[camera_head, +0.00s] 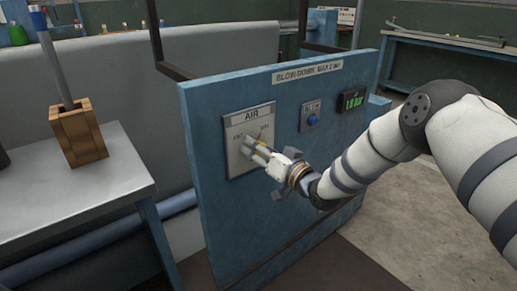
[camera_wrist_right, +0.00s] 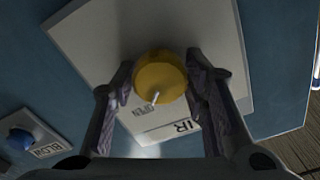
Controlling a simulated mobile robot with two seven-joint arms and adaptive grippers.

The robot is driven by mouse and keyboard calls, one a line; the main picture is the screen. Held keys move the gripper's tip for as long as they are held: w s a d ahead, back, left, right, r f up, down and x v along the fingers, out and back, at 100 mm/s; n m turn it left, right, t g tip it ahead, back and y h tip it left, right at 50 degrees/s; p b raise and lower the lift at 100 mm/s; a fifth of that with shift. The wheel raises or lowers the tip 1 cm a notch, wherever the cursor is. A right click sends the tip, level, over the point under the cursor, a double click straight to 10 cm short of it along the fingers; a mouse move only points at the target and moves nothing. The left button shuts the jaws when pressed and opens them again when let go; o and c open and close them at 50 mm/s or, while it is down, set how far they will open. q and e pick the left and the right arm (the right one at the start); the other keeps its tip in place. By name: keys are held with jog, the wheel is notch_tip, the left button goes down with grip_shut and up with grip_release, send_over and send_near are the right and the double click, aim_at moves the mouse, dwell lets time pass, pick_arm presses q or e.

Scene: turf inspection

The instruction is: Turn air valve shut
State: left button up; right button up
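The air valve has a round yellow knob (camera_wrist_right: 160,78) with a white pointer mark, on a pale plate (camera_head: 236,118) lettered AIR. The plate is on the front of the blue panel (camera_head: 225,215). In the right wrist view the pointer mark is on the side of the OPEN lettering. My right gripper (camera_head: 258,152) reaches the plate from the right. In the right wrist view its two fingers (camera_wrist_right: 160,75) stand either side of the knob, their pads seeming to meet its edges. In the head view the gripper hides the knob. My left gripper is in neither view.
A blue push button (camera_head: 312,120) and a green-lit pressure display (camera_head: 353,100) sit right of the valve. The button also shows in the right wrist view (camera_wrist_right: 20,139). A grey table (camera_head: 100,195) with a wooden block (camera_head: 78,135) holding an upright rod stands at left.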

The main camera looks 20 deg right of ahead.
jog(key=c, duration=0.5)
jog(key=shift+c, duration=0.2)
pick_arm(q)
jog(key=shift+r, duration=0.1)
pick_arm(e)
jog(key=n+p, duration=0.1)
jog(key=n, duration=0.2)
jog(key=shift+a+n, duration=0.1)
jog(key=shift+n, duration=0.3)
jog(key=n, duration=0.4)
jog(key=shift+n+p, duration=0.3)
jog(key=shift+p, duration=0.1)
jog(key=n, duration=0.5)
jog(key=shift+s+a+p, duration=0.1)
jog(key=shift+a+p, duration=0.05)
jog(key=shift+p, duration=0.2)
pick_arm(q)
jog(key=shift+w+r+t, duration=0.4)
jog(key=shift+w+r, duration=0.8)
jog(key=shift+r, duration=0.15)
pick_arm(e)
jog(key=shift+f+n, duration=0.15)
jog(key=shift+n, duration=2.15)
jog(key=shift+o, duration=0.2)
jog(key=shift+c, duration=0.2)
